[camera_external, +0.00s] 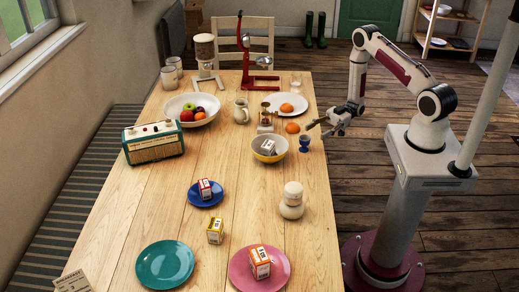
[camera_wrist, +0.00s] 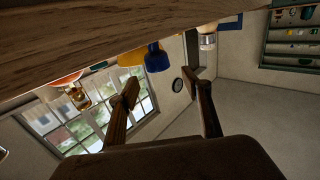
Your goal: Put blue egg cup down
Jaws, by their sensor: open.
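The blue egg cup (camera_external: 304,143) stands upright on the wooden table (camera_external: 160,206) near its right edge, just right of the yellow bowl. In the wrist view the blue egg cup (camera_wrist: 157,58) shows at the upper middle, apart from the fingers. My gripper (camera_external: 325,127) is open and empty. It is at the table's right edge, behind and to the right of the cup. In the wrist view the two fingers (camera_wrist: 165,92) stand apart with nothing between them.
The yellow bowl (camera_external: 262,155) holds a small box, left of the cup. An orange (camera_external: 292,128) lies just behind the cup. A white jar (camera_external: 291,201) stands in front. Plates (camera_external: 163,264) lie at the near end. Bare table lies right of the jar.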

